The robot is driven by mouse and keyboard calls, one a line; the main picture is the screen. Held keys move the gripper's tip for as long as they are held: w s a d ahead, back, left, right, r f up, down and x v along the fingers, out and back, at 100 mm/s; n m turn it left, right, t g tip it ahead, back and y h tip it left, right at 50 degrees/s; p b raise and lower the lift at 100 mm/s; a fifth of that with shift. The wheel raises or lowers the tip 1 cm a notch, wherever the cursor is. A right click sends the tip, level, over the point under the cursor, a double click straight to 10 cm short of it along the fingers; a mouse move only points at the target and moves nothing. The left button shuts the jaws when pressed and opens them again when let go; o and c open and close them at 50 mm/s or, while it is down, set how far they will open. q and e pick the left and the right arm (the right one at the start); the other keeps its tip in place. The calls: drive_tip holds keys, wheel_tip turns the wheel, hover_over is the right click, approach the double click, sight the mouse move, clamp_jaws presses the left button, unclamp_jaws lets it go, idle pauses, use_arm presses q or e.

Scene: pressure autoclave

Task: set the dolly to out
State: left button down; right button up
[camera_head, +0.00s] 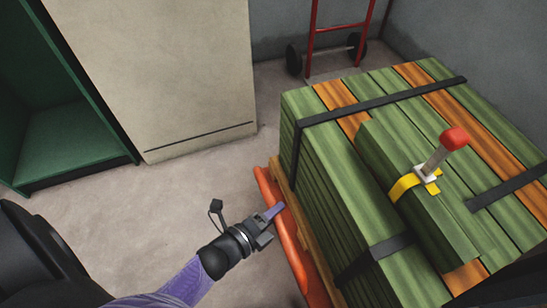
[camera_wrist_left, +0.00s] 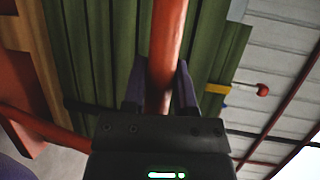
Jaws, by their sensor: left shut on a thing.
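The dolly carries a big strapped stack of green and orange boards (camera_head: 305,150) on the right of the head view. An orange-red bar (camera_head: 291,245) runs along the stack's near left side, by a wooden edge (camera_head: 300,238). My left gripper (camera_head: 272,212) is at this bar, its fingers shut on it. In the left wrist view the bar (camera_wrist_left: 167,40) passes between the two fingers of the gripper (camera_wrist_left: 160,85), with green boards behind it. The dolly's wheels are hidden. My right gripper is not in view.
A lever with a red knob (camera_head: 454,138) stands on the stack by a yellow strap (camera_head: 405,186). A beige cabinet (camera_head: 160,70) and a green open cabinet (camera_head: 70,140) stand at the left. A red hand truck (camera_head: 312,40) is at the back. Bare floor (camera_head: 150,215) lies left of the stack.

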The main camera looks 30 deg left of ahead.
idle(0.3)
use_arm(q)
drive_tip(key=shift+c, duration=2)
unclamp_jaws()
drive_tip(key=shift+s, duration=0.1)
drive_tip(key=p+v, duration=0.3)
drive_tip(key=v, duration=0.6)
drive_tip(key=shift+s+a+p, duration=0.2)
drive_tip(key=shift+s+p, duration=0.1)
drive_tip(key=shift+s, duration=0.1)
